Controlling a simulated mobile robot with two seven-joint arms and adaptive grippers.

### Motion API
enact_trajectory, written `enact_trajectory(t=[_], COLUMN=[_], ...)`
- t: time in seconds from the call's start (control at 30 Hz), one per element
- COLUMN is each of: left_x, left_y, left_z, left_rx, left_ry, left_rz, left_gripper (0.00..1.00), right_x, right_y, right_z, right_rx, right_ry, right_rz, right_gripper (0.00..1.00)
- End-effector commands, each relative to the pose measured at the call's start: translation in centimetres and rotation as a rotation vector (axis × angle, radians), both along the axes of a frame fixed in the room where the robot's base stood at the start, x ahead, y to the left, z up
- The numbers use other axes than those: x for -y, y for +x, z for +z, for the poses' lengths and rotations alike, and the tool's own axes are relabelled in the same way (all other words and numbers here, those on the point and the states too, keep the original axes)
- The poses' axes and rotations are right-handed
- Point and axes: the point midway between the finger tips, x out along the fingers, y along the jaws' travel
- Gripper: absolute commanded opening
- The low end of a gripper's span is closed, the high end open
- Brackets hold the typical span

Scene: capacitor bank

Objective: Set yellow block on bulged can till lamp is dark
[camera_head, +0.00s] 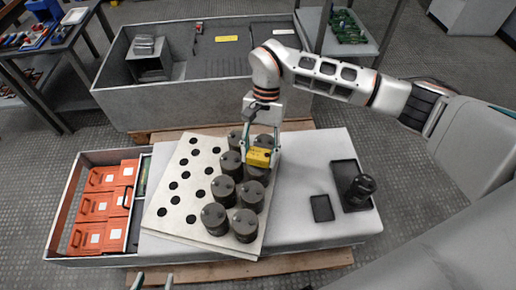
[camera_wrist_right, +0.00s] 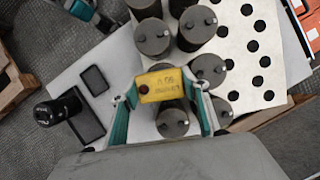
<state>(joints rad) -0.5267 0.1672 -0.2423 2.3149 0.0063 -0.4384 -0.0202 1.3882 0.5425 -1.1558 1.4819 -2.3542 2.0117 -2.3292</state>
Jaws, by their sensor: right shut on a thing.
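My right gripper (camera_head: 259,150) is shut on the yellow block (camera_head: 258,157), which sits over the far end of the rows of dark grey cans (camera_head: 223,190). In the right wrist view the block (camera_wrist_right: 162,85) is between the teal fingers, with a small dark red spot at its left end. A can (camera_wrist_right: 173,122) is partly hidden beneath it; I cannot tell whether they touch. No can shows a clear bulge. My left gripper (camera_head: 153,282) is at the bottom edge, fingers apart and empty, far from the cans.
The cans stand on a pale plate (camera_head: 175,213) with several empty holes to the left. A crate (camera_head: 93,157) of orange boxes is further left. A black tray (camera_head: 345,172) with a black cylinder and a small dark pad (camera_head: 322,208) lie right. A grey bin (camera_head: 190,103) stands behind.

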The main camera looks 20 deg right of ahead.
Motion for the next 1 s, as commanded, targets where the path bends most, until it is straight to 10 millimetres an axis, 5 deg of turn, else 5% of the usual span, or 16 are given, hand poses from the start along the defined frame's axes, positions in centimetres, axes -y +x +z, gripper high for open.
enact_trajectory(t=[1.0], left_x=[-0.15], left_y=[0.30], left_z=[0.37], left_rx=[0.008], left_ry=[-0.001], left_rz=[0.006], left_gripper=[0.40], right_x=[-0.04], right_y=[0.01], right_z=[-0.04], right_rx=[0.002], right_ry=[0.001], right_rz=[-0.001], right_gripper=[0.20])
